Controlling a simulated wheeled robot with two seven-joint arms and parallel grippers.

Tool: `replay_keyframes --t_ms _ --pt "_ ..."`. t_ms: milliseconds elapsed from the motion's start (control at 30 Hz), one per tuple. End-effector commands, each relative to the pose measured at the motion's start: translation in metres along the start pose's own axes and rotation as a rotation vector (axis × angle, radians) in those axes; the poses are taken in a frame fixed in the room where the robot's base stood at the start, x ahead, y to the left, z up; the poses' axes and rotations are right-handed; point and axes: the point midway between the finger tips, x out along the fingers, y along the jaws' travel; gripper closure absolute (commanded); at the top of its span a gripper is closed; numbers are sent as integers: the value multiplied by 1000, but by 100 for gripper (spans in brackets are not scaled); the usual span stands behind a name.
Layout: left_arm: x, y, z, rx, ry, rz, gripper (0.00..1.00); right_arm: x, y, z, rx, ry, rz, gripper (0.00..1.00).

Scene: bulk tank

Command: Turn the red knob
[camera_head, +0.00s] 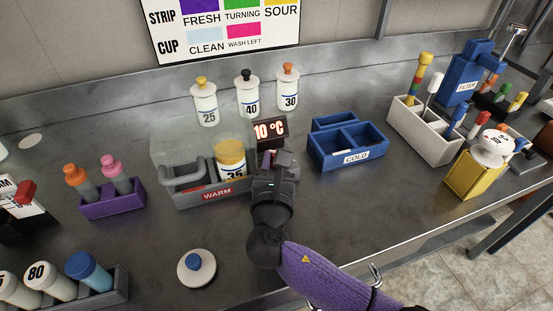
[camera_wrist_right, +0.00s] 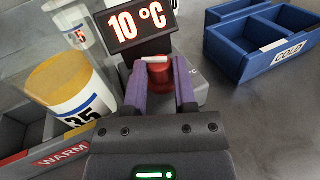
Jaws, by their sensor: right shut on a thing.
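The red knob (camera_wrist_right: 158,72) shows in the right wrist view, below the display (camera_wrist_right: 137,23) that reads 10 °C. It has a pale bar across its top. My right gripper (camera_wrist_right: 160,78) is shut on the knob, with one purple finger on each side of it. In the head view my right gripper (camera_head: 270,162) reaches in front of the display (camera_head: 270,131) and hides the knob. My left gripper is in neither view.
Left of my gripper stands the WARM box (camera_head: 217,194) with a clear cover and a yellow-topped container (camera_head: 231,160) marked 35. The blue COLD tray (camera_head: 356,158) is to the right. A white lid (camera_head: 197,267) lies in front. Several labelled bottles stand behind.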

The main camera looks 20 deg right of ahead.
Motion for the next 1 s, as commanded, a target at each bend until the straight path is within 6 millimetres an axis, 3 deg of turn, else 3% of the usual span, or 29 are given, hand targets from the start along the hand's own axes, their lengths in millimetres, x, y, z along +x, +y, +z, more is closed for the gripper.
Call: replay_keyframes --t_ms 133,167,300,833,1000 --pt "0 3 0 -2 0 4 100 0 0 0 1 0 1 100" --pt "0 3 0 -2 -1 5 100 0 0 0 1 0 1 60" --pt "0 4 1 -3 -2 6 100 0 0 0 1 0 2 31" --pt "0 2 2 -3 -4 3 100 0 1 0 1 0 7 31" --pt "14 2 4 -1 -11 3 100 0 -4 -4 -3 1 132 31"
